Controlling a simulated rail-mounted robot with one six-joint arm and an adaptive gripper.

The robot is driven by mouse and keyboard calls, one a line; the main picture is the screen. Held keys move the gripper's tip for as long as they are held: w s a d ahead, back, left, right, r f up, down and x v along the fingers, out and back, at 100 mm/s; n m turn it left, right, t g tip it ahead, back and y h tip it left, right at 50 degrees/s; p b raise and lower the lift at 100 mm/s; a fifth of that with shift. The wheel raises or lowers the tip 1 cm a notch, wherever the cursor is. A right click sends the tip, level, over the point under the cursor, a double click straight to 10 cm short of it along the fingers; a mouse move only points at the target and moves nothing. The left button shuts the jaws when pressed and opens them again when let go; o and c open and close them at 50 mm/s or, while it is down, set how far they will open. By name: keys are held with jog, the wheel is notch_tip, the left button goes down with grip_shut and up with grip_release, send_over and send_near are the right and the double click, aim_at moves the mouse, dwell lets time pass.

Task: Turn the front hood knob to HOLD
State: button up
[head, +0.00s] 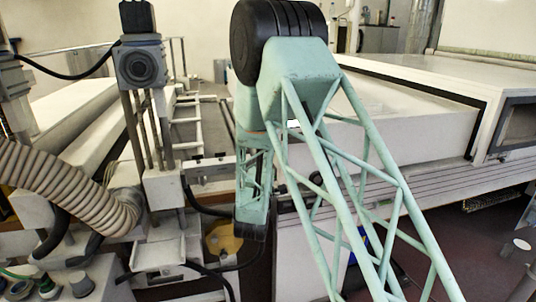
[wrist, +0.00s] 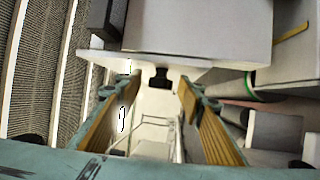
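In the wrist view my gripper (wrist: 160,82) is open, its two wood-coloured finger pads spread apart. A small black knob-like part (wrist: 159,76) shows in the gap between the fingertips, beyond them, at the edge of a pale box-shaped housing (wrist: 195,25). I see no contact between the fingers and this part. I cannot read any HOLD mark or tell which way the part points. In the head view my green lattice arm covers the middle, and I cannot make out the fingers or surely identify the front hood knob there.
A long white hood (head: 405,115) runs along the right in the head view. A ribbed beige hose (head: 65,180) and a post with a dark round-faced unit (head: 141,64) stand at the left. Ribbed strips (wrist: 40,60) lie left of my gripper in the wrist view.

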jog(key=shift+s, duration=0.15)
jog(key=s+f, duration=0.2)
jog(key=s, duration=0.9)
jog(key=shift+s+a, duration=0.3)
jog(key=shift+a, duration=0.1)
